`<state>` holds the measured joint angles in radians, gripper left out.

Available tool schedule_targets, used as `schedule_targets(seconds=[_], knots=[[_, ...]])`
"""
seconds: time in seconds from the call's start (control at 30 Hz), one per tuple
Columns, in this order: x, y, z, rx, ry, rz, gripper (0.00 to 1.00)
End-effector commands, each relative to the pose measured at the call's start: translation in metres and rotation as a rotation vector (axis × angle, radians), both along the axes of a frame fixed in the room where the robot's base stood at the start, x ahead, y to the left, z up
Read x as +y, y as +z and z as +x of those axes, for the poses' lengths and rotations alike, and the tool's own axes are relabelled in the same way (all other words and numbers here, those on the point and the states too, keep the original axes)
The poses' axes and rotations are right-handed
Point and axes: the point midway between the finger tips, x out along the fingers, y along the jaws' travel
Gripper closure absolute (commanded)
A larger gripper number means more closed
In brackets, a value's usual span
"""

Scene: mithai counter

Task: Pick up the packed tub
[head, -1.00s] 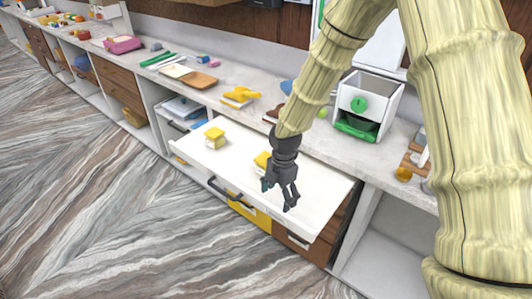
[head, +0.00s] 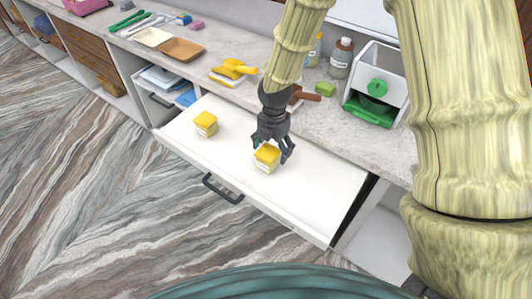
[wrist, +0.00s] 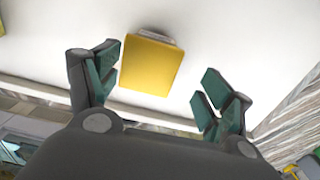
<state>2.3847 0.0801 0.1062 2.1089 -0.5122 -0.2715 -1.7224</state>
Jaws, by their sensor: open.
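Two small tubs with yellow lids stand in the open white drawer. One tub (head: 267,158) is near the drawer's middle, right at my gripper (head: 272,146). The other tub (head: 206,124) stands apart to the left. I cannot tell from the frames which one is packed. My gripper is open, with its fingers spread on either side of the middle tub. In the wrist view the yellow lid (wrist: 152,62) lies just beyond and between the teal fingertips (wrist: 160,85), apart from them and closer to the left one.
The open drawer (head: 310,205) has bare floor to the right of the middle tub. The counter behind holds a white machine with a green knob (head: 378,88), bottles (head: 341,57), a yellow scoop-like item (head: 234,69) and trays (head: 182,49).

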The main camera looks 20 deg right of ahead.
Motion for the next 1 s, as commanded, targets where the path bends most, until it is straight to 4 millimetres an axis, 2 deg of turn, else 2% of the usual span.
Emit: schedule_targets(seconds=[0.2, 0.33, 0.7, 1.0], knots=[[0.004, -0.024, 0.026, 0.031, 0.006, 0.000, 0.20], [0.007, -0.040, 0.035, 0.046, 0.007, 0.000, 0.20], [0.009, -0.074, 0.030, 0.046, 0.006, -0.002, 0.20], [0.011, -0.083, 0.035, 0.046, 0.008, 0.000, 0.20]])
